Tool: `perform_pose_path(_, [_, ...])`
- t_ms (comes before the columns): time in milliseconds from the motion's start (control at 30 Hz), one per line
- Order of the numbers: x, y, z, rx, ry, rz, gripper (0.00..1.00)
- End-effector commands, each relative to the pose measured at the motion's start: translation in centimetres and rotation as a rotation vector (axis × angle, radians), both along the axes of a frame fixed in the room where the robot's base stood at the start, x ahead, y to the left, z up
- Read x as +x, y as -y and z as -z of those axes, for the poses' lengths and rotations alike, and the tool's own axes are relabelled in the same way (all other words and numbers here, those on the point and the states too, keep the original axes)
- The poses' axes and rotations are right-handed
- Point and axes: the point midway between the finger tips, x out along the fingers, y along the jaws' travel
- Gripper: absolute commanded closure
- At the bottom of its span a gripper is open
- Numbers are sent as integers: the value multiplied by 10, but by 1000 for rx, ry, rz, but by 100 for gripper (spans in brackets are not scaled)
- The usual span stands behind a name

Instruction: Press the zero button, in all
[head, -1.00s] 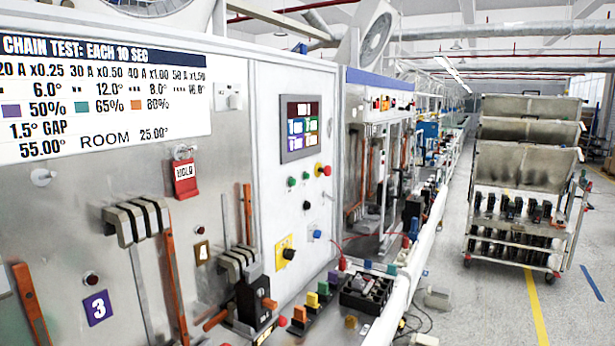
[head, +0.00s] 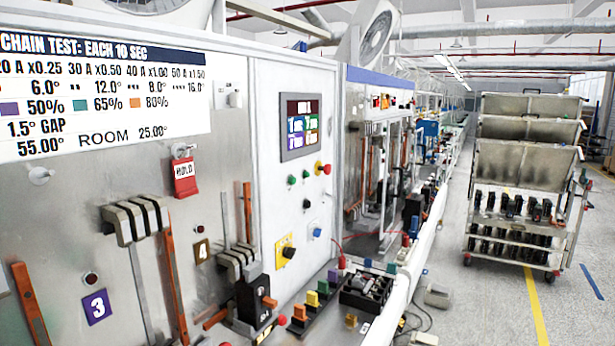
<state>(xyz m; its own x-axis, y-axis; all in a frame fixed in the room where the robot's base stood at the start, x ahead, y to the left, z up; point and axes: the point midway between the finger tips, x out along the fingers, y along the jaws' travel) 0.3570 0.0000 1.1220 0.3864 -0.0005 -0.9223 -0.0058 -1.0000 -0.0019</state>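A white control panel (head: 296,226) stands left of the picture's middle. It carries a small dark display (head: 301,127) with coloured fields too small to read. A black knob (head: 289,253) sits on a yellow plate. No zero label is readable, so I cannot tell which is the zero button. My gripper is not in view.
A steel test bench with lever breakers (head: 137,219) and a red HOLD tag (head: 185,177) fills the left. Coloured blocks (head: 312,299) and a black unit (head: 366,291) lie on the bench ledge. A loaded trolley (head: 520,165) stands right, with open floor around it.

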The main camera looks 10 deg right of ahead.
Motion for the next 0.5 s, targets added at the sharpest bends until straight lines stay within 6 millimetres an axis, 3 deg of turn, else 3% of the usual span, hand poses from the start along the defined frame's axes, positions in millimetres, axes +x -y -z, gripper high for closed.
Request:
perform_pose_path(333, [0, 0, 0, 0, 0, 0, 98])
perform_pose_path(500, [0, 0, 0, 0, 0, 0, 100])
